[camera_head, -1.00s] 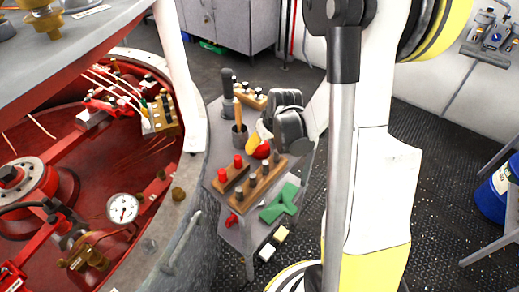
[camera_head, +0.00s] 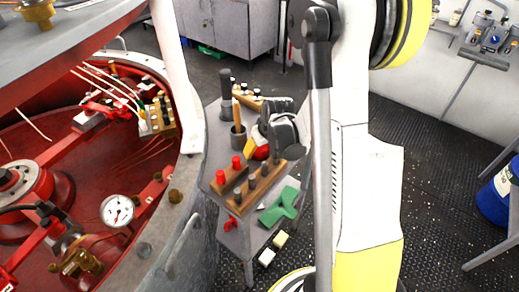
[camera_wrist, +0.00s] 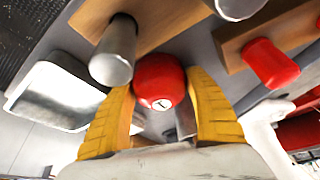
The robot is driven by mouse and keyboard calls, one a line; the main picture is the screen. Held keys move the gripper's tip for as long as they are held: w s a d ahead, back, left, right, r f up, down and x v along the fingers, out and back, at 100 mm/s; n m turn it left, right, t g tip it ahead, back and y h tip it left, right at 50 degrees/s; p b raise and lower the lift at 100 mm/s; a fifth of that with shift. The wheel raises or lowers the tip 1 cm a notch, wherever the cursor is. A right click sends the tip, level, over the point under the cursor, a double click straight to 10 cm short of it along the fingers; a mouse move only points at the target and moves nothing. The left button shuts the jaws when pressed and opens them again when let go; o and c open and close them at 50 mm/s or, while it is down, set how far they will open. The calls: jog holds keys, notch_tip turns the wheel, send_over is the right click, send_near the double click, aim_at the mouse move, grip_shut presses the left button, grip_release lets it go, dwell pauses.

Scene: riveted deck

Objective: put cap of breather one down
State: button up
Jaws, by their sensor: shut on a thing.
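The cap is a red rounded piece with a small dark mark on a white spot (camera_wrist: 160,82). My gripper (camera_wrist: 163,100) is shut on it, with a yellow finger on either side in the wrist view. In the head view my gripper (camera_head: 255,149) is over the small grey side table (camera_head: 228,208), and only a sliver of the red cap (camera_head: 262,153) shows beside it. The cap is close to a wooden block with grey pegs (camera_head: 258,190). I cannot tell whether the cap touches the table or the block.
A wooden block with red-topped pegs (camera_head: 229,177) sits left of the grey-pegged block. A green piece (camera_head: 280,206) lies at the table's front right. A cup with an orange handle (camera_head: 238,133) stands behind. The open red-lined housing (camera_head: 90,180) is at left.

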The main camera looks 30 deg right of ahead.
jog(key=shift+r, duration=0.15)
notch_tip(320, 180, up, 5)
jog(key=p, duration=0.2)
jog(key=shift+d+p, duration=0.1)
jog(key=shift+p, duration=0.2)
jog(key=s+d+r+p, duration=0.3)
jog(key=s+d+r, duration=0.2)
jog(key=s+d, duration=0.2)
jog(key=shift+s+d+r, duration=0.3)
jog(key=shift+s+r, duration=0.05)
jog(key=shift+s, duration=0.5)
